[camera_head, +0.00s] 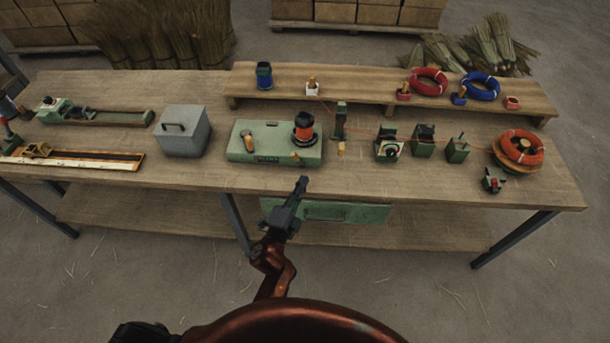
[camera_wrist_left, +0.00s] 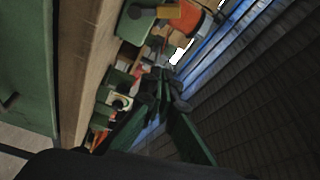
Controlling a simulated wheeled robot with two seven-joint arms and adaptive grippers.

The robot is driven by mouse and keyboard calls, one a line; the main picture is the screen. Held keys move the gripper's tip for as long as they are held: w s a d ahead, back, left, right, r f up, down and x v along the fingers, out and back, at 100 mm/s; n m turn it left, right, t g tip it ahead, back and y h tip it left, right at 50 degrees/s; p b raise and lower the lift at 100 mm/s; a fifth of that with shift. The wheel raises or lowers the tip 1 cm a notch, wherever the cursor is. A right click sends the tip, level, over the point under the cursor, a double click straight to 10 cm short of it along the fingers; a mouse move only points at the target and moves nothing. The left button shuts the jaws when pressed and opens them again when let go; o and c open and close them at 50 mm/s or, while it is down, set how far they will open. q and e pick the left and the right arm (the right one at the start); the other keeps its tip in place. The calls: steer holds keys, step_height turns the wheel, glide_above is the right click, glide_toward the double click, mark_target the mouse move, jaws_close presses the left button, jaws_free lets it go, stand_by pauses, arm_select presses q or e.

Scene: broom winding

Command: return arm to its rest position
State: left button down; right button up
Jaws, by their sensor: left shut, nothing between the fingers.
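My left gripper (camera_head: 301,186) is in front of the long workbench (camera_head: 215,172), near its front edge, with its fingers pointing up and away. Its fingers are together and hold nothing. My reddish-brown left arm (camera_head: 272,262) comes up from the bottom of the head view. In the left wrist view the left gripper's fingertips (camera_wrist_left: 167,88) meet in front of the bench equipment. The right gripper is not in view.
Behind the gripper stands a green machine (camera_head: 255,150) with an orange and black spool (camera_head: 304,130). A grey box (camera_head: 183,131) stands left of it. A red coil (camera_head: 522,147) sits at the right. Floor in front is clear.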

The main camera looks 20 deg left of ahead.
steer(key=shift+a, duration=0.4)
